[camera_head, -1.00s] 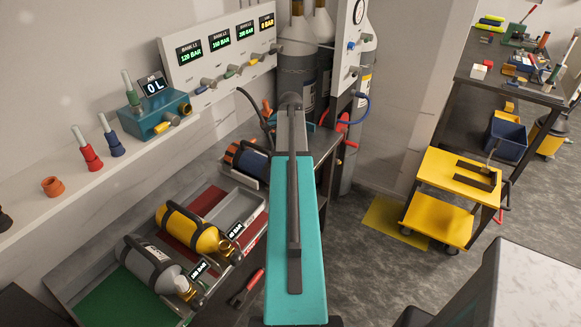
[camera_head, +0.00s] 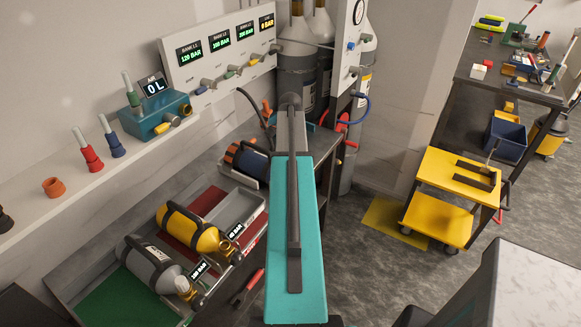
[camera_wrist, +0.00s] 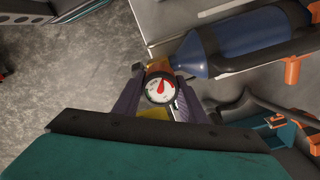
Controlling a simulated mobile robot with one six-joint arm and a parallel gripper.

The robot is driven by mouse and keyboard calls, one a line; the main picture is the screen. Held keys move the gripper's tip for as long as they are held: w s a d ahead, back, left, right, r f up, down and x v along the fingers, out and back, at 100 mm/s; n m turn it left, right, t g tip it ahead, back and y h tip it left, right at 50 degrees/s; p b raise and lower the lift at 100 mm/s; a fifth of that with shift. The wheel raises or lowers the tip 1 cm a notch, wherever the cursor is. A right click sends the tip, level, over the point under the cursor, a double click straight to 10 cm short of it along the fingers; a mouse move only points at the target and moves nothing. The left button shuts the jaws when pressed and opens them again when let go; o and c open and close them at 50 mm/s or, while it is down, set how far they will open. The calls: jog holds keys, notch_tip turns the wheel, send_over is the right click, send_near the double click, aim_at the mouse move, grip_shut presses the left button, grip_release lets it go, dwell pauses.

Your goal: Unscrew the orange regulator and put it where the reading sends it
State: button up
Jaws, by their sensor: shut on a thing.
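The orange regulator (camera_wrist: 157,68) shows in the wrist view at the neck of a blue cylinder (camera_wrist: 245,38). Its round white gauge (camera_wrist: 160,89) faces the camera with a red pointer; the figures are too small to read. My gripper (camera_wrist: 156,93) has its dark fingers on both sides of the regulator and is shut on it. The regulator appears to meet the cylinder's neck; whether the thread is engaged I cannot tell.
A yellow cylinder (camera_head: 190,228) and a grey cylinder (camera_head: 146,262) lie on the left in a tray with red (camera_head: 208,201) and green (camera_head: 125,303) areas. A gauge panel (camera_head: 218,48) shows several bar readings. A yellow cart (camera_head: 438,221) stands right, with open floor nearby.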

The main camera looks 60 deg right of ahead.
jog(key=n, duration=0.7)
jog(key=shift+p, duration=0.4)
jog(key=n, duration=0.7)
jog(key=shift+p, duration=0.35)
jog(key=n, duration=0.5)
jog(key=shift+n+p, duration=0.3)
jog(key=shift+n, duration=2.3)
jog(key=o, duration=1.2)
jog(key=shift+r, duration=0.1)
jog(key=shift+m, duration=0.3)
